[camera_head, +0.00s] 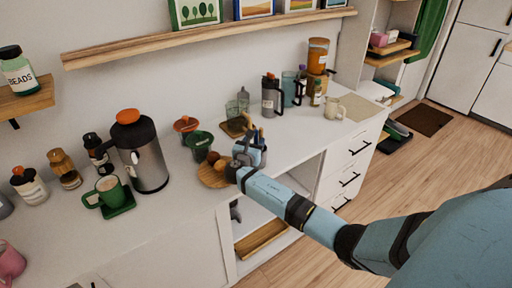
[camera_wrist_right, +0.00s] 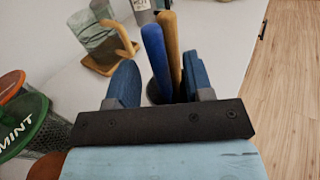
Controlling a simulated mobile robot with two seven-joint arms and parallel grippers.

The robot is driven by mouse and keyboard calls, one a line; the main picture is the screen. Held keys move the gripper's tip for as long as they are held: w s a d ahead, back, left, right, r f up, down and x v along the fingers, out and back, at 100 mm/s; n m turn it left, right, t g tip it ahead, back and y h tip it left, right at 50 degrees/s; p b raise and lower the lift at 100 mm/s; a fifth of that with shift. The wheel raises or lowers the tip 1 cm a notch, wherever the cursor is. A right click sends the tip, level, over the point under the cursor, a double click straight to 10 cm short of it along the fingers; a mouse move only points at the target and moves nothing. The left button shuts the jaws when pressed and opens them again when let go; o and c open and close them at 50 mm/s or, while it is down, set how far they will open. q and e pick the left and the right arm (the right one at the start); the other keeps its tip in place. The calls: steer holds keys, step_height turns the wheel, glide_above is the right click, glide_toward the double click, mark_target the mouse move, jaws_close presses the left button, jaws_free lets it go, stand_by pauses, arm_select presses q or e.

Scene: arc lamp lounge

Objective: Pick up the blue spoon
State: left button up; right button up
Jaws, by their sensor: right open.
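The blue spoon (camera_wrist_right: 153,52) stands handle-up in the right wrist view, close beside a wooden-handled utensil (camera_wrist_right: 170,45). Their lower ends go into a dark holder, mostly hidden behind my gripper. My right gripper (camera_wrist_right: 160,62) is open, with one blue finger on each side of the two handles. The spoon looks nearer the left finger, with a gap showing; I cannot tell whether anything touches. In the head view my right gripper (camera_head: 249,155) is at the utensils on the white counter (camera_head: 292,148) and hides much of them. My left gripper is not in view.
A round wooden board (camera_head: 207,178) with small round items, a green-lidded jar (camera_head: 199,141) and an orange-lidded jar (camera_head: 186,124) stand left of the gripper. Glasses on a wooden coaster (camera_wrist_right: 106,62) are behind it. A steel flask (camera_head: 142,160) stands further left.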

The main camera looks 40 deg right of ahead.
steer(key=shift+c, duration=0.4)
jaws_close()
steer(key=shift+r, duration=0.15)
